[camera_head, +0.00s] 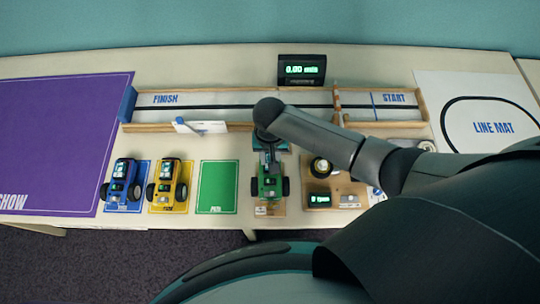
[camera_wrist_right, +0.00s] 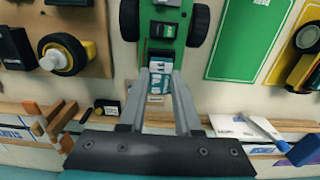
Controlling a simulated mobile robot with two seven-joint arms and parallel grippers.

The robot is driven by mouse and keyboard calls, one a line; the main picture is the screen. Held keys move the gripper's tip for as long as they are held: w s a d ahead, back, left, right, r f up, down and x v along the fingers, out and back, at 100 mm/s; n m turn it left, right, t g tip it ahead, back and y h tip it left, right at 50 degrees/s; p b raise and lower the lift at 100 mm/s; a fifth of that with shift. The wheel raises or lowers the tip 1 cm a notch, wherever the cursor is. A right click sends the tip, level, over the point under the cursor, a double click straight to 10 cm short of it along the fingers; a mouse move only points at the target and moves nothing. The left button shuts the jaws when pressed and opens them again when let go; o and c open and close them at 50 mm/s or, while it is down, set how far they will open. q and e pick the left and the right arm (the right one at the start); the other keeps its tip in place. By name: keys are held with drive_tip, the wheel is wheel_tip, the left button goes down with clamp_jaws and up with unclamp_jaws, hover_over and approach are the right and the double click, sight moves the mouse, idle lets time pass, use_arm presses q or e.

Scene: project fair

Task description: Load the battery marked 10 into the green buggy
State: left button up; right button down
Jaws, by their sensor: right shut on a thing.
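The green buggy (camera_head: 269,186) stands on a pale board at the table's front, right of the empty green mat. In the right wrist view the green buggy (camera_wrist_right: 171,28) is at the top, with dark wheels on its sides. My right gripper (camera_head: 268,163) is over the buggy's far end. In the wrist view my right gripper (camera_wrist_right: 160,69) is shut on a small dark block (camera_wrist_right: 160,57), seemingly a battery, right at the buggy's body. I cannot read its number or tell whether it is seated. White and blue labelled pieces (camera_wrist_right: 156,86) show between the fingers. My left gripper is out of view.
The blue buggy (camera_head: 122,186) and yellow buggy (camera_head: 167,186) stand left of the green mat (camera_head: 217,187). A wooden board (camera_head: 342,185) with a wheel and small display is close on the right. The walled track (camera_head: 230,101) and distance display (camera_head: 301,69) lie behind.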

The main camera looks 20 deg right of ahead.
drive_tip(key=shift+p, duration=0.7)
idle(0.7)
drive_tip(key=shift+f, duration=0.35)
idle(0.6)
drive_tip(key=shift+f+p, duration=0.3)
drive_tip(key=shift+p, duration=0.3)
idle(1.3)
drive_tip(key=shift+c, duration=0.6)
unclamp_jaws()
idle(0.3)
wheel_tip(320, 180, up, 6)
drive_tip(key=p, duration=0.7)
